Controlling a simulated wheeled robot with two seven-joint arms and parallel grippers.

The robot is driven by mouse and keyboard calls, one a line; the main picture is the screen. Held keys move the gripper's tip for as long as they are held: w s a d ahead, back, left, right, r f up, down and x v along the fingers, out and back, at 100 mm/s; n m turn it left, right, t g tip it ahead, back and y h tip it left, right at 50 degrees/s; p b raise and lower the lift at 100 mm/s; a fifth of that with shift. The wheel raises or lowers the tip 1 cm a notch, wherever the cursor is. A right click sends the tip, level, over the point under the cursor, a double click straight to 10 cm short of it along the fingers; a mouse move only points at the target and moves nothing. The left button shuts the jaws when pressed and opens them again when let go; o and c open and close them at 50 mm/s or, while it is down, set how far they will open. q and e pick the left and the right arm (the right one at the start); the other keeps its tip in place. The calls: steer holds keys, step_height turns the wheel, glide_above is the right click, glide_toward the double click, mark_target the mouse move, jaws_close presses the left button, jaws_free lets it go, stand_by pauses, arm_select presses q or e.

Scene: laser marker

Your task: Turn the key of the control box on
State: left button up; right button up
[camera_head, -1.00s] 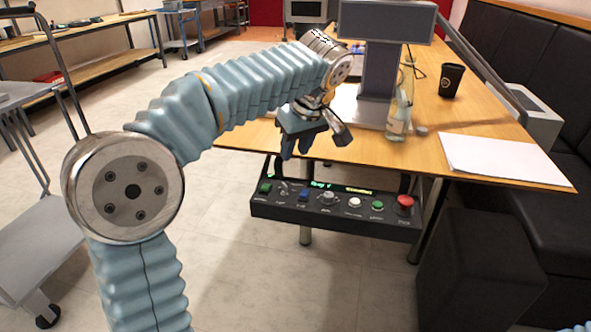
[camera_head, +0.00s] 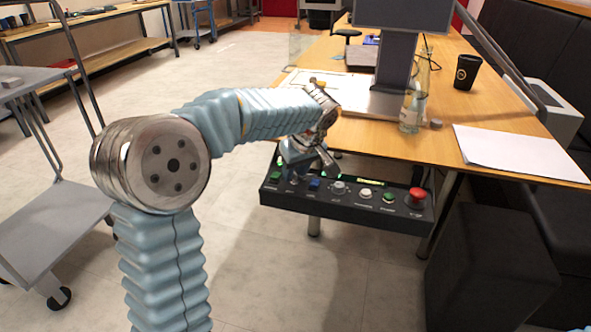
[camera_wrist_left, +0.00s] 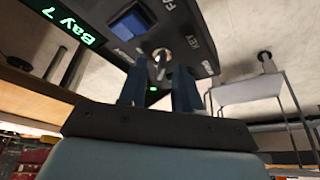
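The black control box (camera_head: 345,212) hangs under the table's front edge, with a row of buttons and a red emergency knob (camera_head: 417,197) at its right end. My left gripper (camera_head: 296,172) is at the left part of the panel and hides the key in the head view. In the left wrist view, the silver key (camera_wrist_left: 160,66) stands in its round lock beside a blue button (camera_wrist_left: 132,22). The two dark fingers (camera_wrist_left: 158,88) are open, with the key showing in the gap between their tips. I cannot tell whether they touch it. My right gripper is out of view.
The wooden table (camera_head: 430,146) holds a monitor stand, a glass bottle (camera_head: 412,110), a black cup (camera_head: 466,72) and white paper (camera_head: 520,153). A black stool (camera_head: 490,270) stands at the right below. A grey cart (camera_head: 50,235) stands at the left. The floor before the box is clear.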

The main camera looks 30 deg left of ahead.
arm_select(q)
jaws_close()
